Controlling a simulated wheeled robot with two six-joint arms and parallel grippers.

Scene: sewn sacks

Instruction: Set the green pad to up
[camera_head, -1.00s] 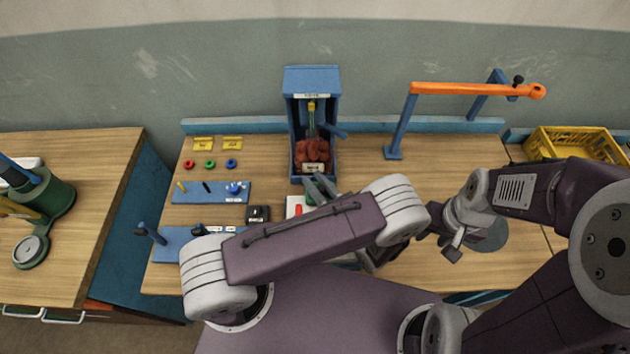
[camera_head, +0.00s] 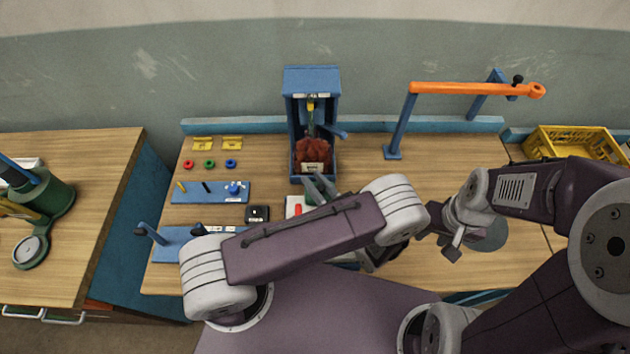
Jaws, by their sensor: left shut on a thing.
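A white control box (camera_head: 291,203) sits in front of the blue sewing frame, partly hidden by my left arm. It carries a red pad (camera_head: 298,210). The green pad (camera_head: 310,199) is a small patch of green beside it, mostly covered by my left gripper. My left gripper (camera_head: 319,184) is at the green pad with its grey fingers shut on it, though the contact itself is hard to see. My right gripper (camera_head: 452,244) is over the right part of the table, away from the box. Its jaw opening is unclear.
A red-brown sack (camera_head: 313,152) stands inside the blue frame (camera_head: 312,80). A blue plate (camera_head: 190,190) with small parts, coloured rings and a black block (camera_head: 258,213) lie to the left. An orange beam (camera_head: 470,89) on blue posts and a yellow crate (camera_head: 580,146) are right.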

